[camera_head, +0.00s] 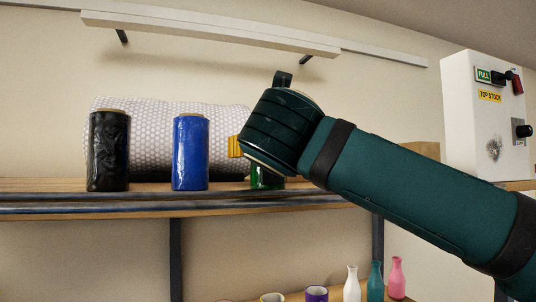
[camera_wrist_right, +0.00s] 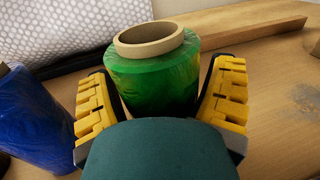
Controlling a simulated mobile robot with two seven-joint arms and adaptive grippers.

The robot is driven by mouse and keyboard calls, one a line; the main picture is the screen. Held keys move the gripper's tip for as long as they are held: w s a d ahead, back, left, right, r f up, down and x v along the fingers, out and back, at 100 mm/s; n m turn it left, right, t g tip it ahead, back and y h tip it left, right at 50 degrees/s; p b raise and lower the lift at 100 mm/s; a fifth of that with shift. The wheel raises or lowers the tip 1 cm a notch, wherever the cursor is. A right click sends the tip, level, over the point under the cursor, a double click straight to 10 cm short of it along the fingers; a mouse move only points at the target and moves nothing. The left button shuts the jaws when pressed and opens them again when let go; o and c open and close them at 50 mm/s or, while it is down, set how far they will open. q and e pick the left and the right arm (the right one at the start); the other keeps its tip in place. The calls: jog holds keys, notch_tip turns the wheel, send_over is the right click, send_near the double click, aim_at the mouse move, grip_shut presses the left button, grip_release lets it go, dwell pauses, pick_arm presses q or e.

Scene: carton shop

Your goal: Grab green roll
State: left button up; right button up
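The green roll (camera_wrist_right: 152,73) stands upright on the wooden shelf, with a cardboard core showing at its top. In the head view only its lower part (camera_head: 268,180) shows; my right arm hides the rest. My right gripper (camera_wrist_right: 160,98) has its yellow fingers on both sides of the roll, spread apart. Small gaps seem to show between the fingers and the roll, and the palm hides the roll's near lower part. In the head view one yellow finger of my right gripper (camera_head: 235,146) shows left of the wrist. My left gripper is not in view.
A blue roll (camera_head: 190,153) stands left of the green one, and a black roll (camera_head: 109,151) farther left. A bubble-wrap roll (camera_head: 150,118) lies behind them. A white control box (camera_head: 485,115) is at right. Bottles and cups stand on a lower shelf (camera_head: 295,296).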

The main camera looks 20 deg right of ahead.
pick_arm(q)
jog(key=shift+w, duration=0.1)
pick_arm(e)
jog(key=shift+w, duration=0.1)
jog(key=c, duration=1)
pick_arm(q)
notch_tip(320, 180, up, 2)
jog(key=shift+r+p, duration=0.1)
jog(key=shift+p, duration=0.95)
pick_arm(e)
notch_tip(320, 180, up, 3)
jog(key=shift+r, duration=0.1)
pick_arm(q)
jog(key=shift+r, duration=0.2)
pick_arm(e)
jog(key=shift+r, duration=3.35)
